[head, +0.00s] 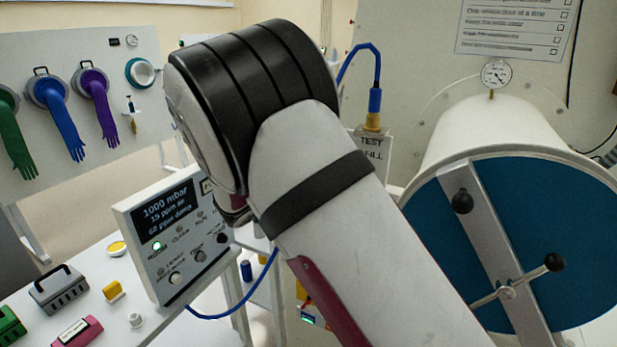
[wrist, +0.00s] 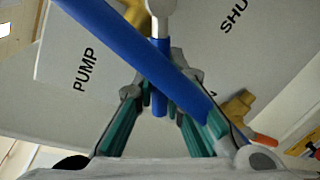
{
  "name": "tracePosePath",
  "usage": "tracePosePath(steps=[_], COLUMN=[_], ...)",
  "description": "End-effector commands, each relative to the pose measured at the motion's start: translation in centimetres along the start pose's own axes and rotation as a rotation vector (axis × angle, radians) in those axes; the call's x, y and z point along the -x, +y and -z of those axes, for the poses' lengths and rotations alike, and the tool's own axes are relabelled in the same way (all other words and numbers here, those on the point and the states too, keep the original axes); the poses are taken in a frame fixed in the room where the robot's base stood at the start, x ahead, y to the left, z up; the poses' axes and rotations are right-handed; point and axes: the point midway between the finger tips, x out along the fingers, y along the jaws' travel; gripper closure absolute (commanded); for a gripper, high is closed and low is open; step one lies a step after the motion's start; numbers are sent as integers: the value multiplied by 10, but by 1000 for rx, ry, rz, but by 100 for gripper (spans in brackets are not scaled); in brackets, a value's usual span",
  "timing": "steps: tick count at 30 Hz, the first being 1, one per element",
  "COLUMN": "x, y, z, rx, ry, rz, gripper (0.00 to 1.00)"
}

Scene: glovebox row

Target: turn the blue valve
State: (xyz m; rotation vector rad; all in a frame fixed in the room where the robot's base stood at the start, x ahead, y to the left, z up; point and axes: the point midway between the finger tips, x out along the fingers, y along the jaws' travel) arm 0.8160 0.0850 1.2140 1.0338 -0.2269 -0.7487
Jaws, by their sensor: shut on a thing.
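The long bar crosses in front of the right finger. Brass-coloured fittings (wrist: 239,105) show behind. In the head view my own arm hides the gripper and the valve.
A grey panel (wrist: 60,62) behind the valve reads "PUMP" and, partly cut off, "SHU". In the head view, a control box (head: 165,240) stands left of my arm and a large round blue door (head: 590,225) right. A blue hose fitting (head: 375,101) rises behind my arm.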

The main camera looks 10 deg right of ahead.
Motion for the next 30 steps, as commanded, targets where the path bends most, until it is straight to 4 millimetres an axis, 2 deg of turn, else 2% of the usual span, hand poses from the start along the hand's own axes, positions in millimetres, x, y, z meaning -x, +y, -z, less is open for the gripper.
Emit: tracePosePath(steps=[16, 17, 18, 20, 30], x=[1, 1, 1, 1, 3], y=[1, 1, 1, 1, 2], z=[1, 1, 1, 1, 0], rx=[-26, -26, -26, -26, -26], ry=[7, 7, 7, 7, 6], rz=[1, 1, 1, 1, 0], gripper=[100, 87, 78, 68, 68])
